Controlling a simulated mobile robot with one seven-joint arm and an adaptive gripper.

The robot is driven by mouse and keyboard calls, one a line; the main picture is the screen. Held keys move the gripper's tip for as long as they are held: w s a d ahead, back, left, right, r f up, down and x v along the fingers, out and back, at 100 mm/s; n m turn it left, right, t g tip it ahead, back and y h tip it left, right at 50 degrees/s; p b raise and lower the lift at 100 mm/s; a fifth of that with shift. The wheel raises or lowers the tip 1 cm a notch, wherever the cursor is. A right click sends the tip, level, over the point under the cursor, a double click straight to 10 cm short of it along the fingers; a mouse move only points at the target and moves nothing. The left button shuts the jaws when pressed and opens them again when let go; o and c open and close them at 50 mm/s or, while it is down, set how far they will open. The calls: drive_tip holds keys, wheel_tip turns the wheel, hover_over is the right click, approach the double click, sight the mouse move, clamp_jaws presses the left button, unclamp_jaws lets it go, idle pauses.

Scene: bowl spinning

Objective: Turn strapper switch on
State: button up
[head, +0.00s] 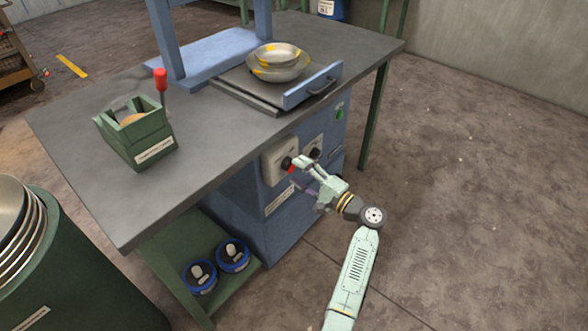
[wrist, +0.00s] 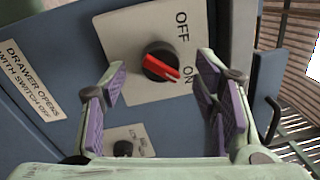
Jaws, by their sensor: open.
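The strapper switch is a black round knob with a red bar (wrist: 160,64) on a pale plate (wrist: 120,35) marked OFF and ON. The red bar slants across the knob, its lower right end pointing towards the ON label. In the head view the switch (head: 288,164) is on the front of the blue machine body below the tabletop. My gripper (wrist: 162,78) is open, with one purple-padded finger on each side of the knob in the picture. I cannot tell whether either finger touches it. The gripper also shows in the head view (head: 303,168), close to the panel.
A smaller black knob (wrist: 123,148) is below the switch. A green box (head: 136,140) and a red-topped lever (head: 160,80) are on the tabletop. Floor to the right is clear.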

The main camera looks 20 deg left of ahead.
drive_tip(key=v, duration=0.9)
drive_tip(key=shift+d, duration=0.1)
